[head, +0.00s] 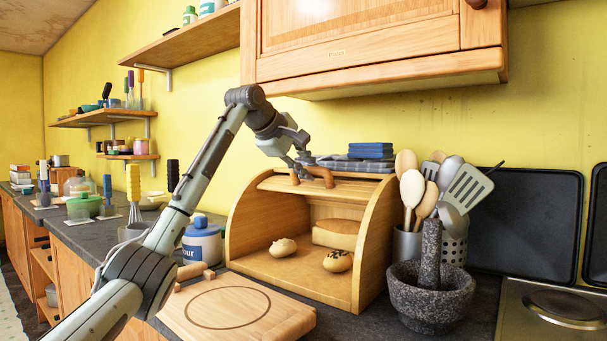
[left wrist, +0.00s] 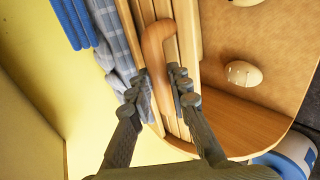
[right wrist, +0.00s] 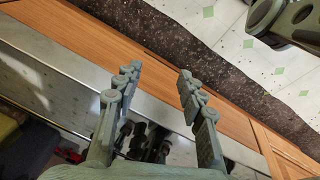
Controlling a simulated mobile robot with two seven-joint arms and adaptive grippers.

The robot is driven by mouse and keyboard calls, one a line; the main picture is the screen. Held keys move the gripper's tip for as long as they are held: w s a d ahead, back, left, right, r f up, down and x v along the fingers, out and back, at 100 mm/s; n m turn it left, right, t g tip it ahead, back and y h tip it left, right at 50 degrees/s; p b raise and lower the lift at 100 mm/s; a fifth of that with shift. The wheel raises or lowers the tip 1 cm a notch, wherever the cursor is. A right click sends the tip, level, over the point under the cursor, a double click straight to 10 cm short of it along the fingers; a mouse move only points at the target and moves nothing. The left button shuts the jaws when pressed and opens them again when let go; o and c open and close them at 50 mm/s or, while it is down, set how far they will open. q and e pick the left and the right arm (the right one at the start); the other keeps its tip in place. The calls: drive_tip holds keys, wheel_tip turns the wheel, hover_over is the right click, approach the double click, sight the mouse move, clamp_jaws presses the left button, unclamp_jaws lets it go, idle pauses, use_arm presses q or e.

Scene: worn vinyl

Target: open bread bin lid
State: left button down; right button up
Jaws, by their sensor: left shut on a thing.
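The wooden bread bin (head: 244,226) stands on the dark worktop with its front open. Its slatted lid (head: 345,189) is rolled up at the top. The curved wooden lid handle (head: 322,174) lies at the top of the bin and also shows in the left wrist view (left wrist: 155,42). My left gripper (head: 300,174) reaches over the top of the bin and is shut on the handle, with one finger on each side of it. My right gripper (right wrist: 158,80) shows only in the right wrist view; its fingers are apart with nothing between them.
A loaf (head: 336,234) and two rolls sit inside the bin. A cutting board (head: 240,307) lies in front. A mortar (head: 428,300) and utensil holders stand right; a flour jar (head: 203,243) stands left. Folded blue cloths (head: 371,151) lie on top behind the handle. A wall cupboard (head: 380,50) hangs above.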

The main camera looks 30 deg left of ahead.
use_arm(q)
drive_tip(key=shift+w+r, duration=0.25)
drive_tip(key=c, duration=1.7)
unclamp_jaws()
drive_tip(key=shift+a, duration=0.1)
drive_tip(key=v, duration=1.2)
drive_tip(key=shift+f, duration=0.15)
